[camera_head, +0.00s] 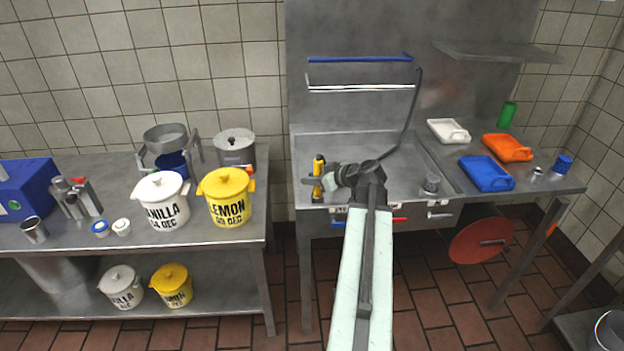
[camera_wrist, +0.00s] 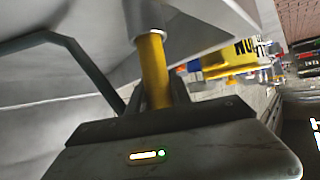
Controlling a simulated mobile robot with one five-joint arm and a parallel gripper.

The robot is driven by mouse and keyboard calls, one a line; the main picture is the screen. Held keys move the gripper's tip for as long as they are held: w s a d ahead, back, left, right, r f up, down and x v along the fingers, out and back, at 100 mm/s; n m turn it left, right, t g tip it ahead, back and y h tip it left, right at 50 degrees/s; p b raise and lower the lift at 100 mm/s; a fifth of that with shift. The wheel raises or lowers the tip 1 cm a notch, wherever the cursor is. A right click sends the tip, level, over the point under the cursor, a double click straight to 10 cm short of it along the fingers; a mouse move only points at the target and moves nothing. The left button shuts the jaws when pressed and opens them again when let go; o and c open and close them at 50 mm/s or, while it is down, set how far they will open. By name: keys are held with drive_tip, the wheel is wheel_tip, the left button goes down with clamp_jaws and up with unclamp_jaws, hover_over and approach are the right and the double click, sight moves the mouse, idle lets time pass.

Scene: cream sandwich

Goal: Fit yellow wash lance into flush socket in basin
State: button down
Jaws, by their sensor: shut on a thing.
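The yellow wash lance (camera_head: 318,187) is upright at the left part of the steel basin (camera_head: 400,165), with dark bands near its top. My gripper (camera_head: 318,181) reaches in from the right and is shut around it. In the wrist view the yellow shaft (camera_wrist: 154,68) rises from between my jaws (camera_wrist: 157,102). A grey metal cylinder (camera_wrist: 150,18) shows at the shaft's far end; I cannot tell if it is part of the lance or a fixture. I cannot make out the flush socket for sure, nor whether the lance's lower end touches anything.
A grey cylinder (camera_head: 431,183) stands at the basin's front right. A dark hose (camera_head: 411,110) hangs behind my arm. White (camera_head: 448,131), orange (camera_head: 507,148) and blue (camera_head: 487,173) containers lie on the right worktop. The lemon bucket (camera_head: 226,205) stands on the left table.

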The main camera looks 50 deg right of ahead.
drive_tip(key=shift+f+b, duration=0.3)
drive_tip(key=shift+f, duration=0.1)
drive_tip(key=c, duration=1.1)
unclamp_jaws()
drive_tip(key=p+v, duration=0.3)
drive_tip(key=v, duration=0.5)
drive_tip(key=shift+f+p, duration=0.1)
drive_tip(key=shift+p, duration=0.25)
